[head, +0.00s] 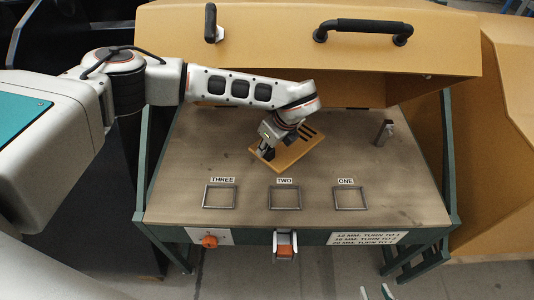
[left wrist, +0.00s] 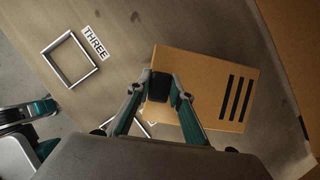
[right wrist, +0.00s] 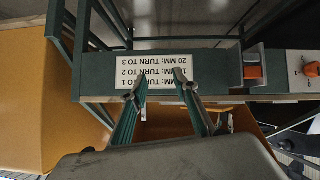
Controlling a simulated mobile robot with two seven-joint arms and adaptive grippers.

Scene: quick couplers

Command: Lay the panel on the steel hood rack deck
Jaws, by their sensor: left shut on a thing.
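The panel (head: 299,151) is a flat tan board with three black bars near one edge. It is over the middle of the grey-brown deck (head: 200,150), behind frame TWO; I cannot tell if it touches the deck. My right gripper (right wrist: 160,82) is open and empty in front of the bench's front rail. Its fingertips show at the head view's bottom edge (head: 376,292).
Square frames labelled THREE (head: 219,196), TWO (head: 285,198) and ONE (head: 350,198) line the deck's front. A metal post (head: 383,132) stands at the back right. The tan hood (head: 270,45) overhangs the back. An orange knob (head: 209,241) and an instruction label (head: 366,238) are on the front rail.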

